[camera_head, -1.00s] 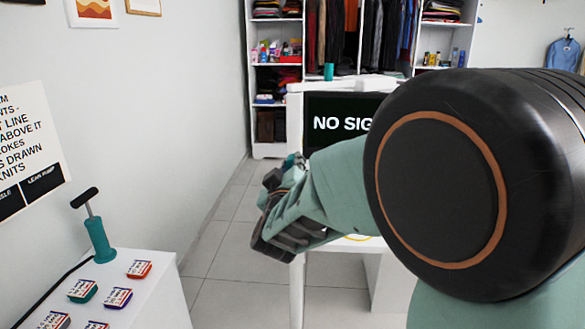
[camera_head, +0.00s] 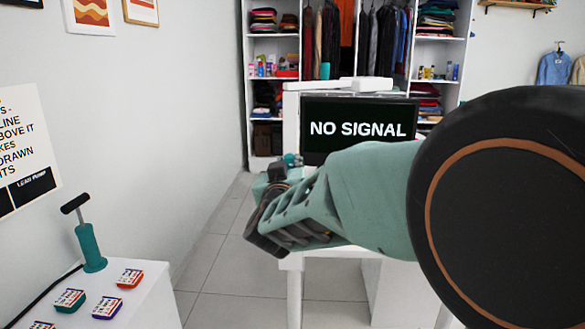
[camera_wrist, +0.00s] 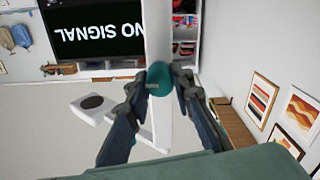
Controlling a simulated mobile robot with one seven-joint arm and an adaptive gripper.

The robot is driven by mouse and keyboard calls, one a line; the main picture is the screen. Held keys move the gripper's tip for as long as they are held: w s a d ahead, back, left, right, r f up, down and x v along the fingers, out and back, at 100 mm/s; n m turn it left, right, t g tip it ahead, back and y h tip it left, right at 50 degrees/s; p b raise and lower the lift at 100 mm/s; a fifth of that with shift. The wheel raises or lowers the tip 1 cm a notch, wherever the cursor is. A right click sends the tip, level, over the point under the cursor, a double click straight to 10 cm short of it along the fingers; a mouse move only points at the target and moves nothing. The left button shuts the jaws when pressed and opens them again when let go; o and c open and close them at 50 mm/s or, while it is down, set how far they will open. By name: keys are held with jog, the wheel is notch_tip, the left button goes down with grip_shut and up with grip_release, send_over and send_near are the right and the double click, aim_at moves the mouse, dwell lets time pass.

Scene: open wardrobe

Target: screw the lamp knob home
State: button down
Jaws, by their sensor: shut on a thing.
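A teal knob (camera_wrist: 158,78) sits between my fingertips in the wrist view. My gripper (camera_wrist: 160,76) is shut on it, with one finger on each side. The knob lies in front of a white post (camera_wrist: 157,25); whether it touches the post or how far it is screwed in cannot be told. In the head view my gripper (camera_head: 280,170) is beside the upright of a white stand (camera_head: 291,120). Only a small teal bit of the knob (camera_head: 289,159) shows there, and my fingers hide most of the contact.
A black screen (camera_head: 360,124) reading "NO SIGNAL" stands just behind my arm. A white table (camera_head: 150,300) at lower left bears a teal pump (camera_head: 90,248) and several small labelled blocks. An open wardrobe (camera_head: 459,60) is at the back. The tiled floor (camera_head: 215,245) at left is clear.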

jog(key=shift+f+m+b, duration=0.15)
jog(key=shift+m+b, duration=1.45)
jog(key=shift+m, duration=0.6)
jog(key=c, duration=1.6)
grip_release()
jog(key=shift+o, duration=1.1)
jog(key=s, duration=0.8)
jog(key=shift+r+p, duration=0.25)
jog(key=shift+p, duration=0.15)
jog(key=shift+a, duration=0.1)
